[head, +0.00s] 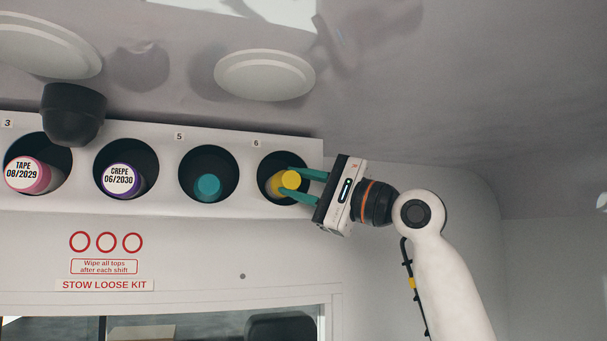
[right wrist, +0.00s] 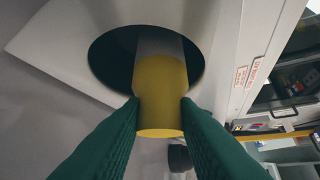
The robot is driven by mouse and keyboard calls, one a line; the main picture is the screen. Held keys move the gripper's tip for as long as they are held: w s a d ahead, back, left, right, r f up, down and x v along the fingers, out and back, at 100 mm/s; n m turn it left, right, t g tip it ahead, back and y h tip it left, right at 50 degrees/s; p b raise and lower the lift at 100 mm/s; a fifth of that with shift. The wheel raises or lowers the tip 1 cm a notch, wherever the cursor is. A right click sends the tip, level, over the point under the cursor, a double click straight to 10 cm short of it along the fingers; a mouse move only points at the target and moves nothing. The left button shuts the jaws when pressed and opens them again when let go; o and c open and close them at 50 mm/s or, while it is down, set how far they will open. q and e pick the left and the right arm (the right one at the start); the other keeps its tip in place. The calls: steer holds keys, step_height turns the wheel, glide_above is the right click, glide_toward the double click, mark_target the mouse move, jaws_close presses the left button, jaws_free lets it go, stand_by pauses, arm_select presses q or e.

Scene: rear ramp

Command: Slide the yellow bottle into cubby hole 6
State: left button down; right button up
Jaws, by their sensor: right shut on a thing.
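The yellow bottle (head: 284,184) is at the mouth of cubby hole 6 (head: 266,164), the rightmost round hole in the white panel. In the right wrist view, the yellow bottle (right wrist: 160,95) has its pale far part inside the dark hole (right wrist: 112,55) and its yellow end sticking out towards me. My right gripper (head: 302,184) comes in from the right, and its green fingers are shut on the yellow end. The green fingers also show in the right wrist view (right wrist: 160,122), one on each side of the bottle. My left gripper is not in view.
A teal-capped bottle (head: 208,186) sits in hole 5. A crepe roll (head: 120,180) and a tape roll (head: 27,174) fill the holes further left. A dark cylindrical fixture (head: 73,112) hangs before the panel. The white ceiling is close above.

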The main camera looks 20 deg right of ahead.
steer(key=shift+w, duration=0.3)
steer(key=o, duration=2.2)
steer(key=shift+s, duration=0.1)
steer(key=shift+s+d+b, duration=0.15)
steer(key=shift+s+b, duration=2.35)
steer(key=shift+s, duration=2.45)
